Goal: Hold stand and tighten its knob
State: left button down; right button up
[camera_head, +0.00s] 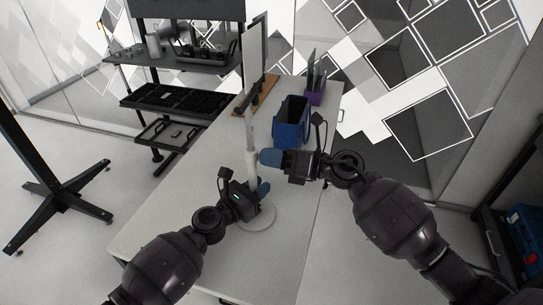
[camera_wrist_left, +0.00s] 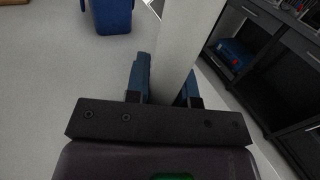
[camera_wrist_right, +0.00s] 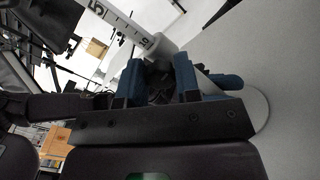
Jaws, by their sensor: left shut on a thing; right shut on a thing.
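The stand is a pale upright pole (camera_head: 251,135) on a round base (camera_head: 258,217) on the white table. My left gripper (camera_head: 262,189) is shut around the lower pole, and its blue fingers flank the pole (camera_wrist_left: 187,40) in the left wrist view. My right gripper (camera_head: 267,158) is higher, at the pole's collar, coming from the right. In the right wrist view the scale-marked pole (camera_wrist_right: 122,22) enters the collar (camera_wrist_right: 161,46), just beyond the right fingers. The right gripper is shut on the knob, which is mostly hidden between the fingers.
A blue bin (camera_head: 291,122) stands behind the right gripper on the table (camera_head: 165,207). A purple holder (camera_head: 316,88) and a wooden board (camera_head: 262,98) with dark items are farther back. A dark shelf rack (camera_head: 180,98) stands at the back left. The table's front left is clear.

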jog(key=shift+m, duration=1.5)
jog(key=o, duration=0.9)
jog(key=v, duration=1.2)
pick_arm(q)
jog(key=c, duration=0.9)
grip_release()
